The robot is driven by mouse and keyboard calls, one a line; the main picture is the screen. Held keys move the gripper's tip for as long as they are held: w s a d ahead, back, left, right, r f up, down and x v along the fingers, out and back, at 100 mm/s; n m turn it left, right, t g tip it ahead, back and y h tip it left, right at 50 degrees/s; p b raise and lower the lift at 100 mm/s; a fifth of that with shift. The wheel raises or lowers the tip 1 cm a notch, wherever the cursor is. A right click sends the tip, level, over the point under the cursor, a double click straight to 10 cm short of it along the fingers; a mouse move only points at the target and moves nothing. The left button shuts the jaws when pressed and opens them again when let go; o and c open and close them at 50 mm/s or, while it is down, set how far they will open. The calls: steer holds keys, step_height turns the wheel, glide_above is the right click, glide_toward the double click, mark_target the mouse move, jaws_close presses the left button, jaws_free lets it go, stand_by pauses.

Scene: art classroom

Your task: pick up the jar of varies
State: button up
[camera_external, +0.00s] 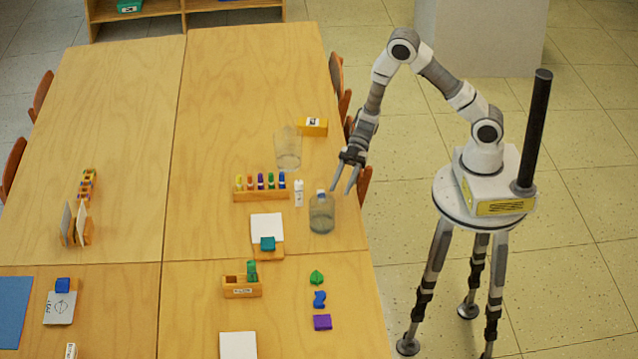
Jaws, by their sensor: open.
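A clear glass jar (321,214) with a narrow neck and a pale top stands upright on the wooden table, near its right edge. It looks mostly empty, and I cannot read any label on it. My gripper (342,190) is open, with its fingers pointing down. The fingertips appear just above and to the right of the jar in the picture. Nothing is between the fingers. I cannot tell the exact gap between them and the jar.
A clear glass container (288,150) stands farther back, beside a yellow box (313,126). A small white bottle (299,193) and a rack of coloured markers (260,195) stand left of the jar. Small coloured shapes lie in front, including a purple block (322,322). Chairs line the right edge.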

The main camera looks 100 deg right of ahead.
mark_target(322, 214)
steer(key=x, duration=0.5)
steer(key=shift+w+a+f+b, duration=0.15)
steer(key=shift+a+b, duration=0.2)
jaws_close()
steer(key=shift+d+f, duration=0.1)
stand_by(1.0)
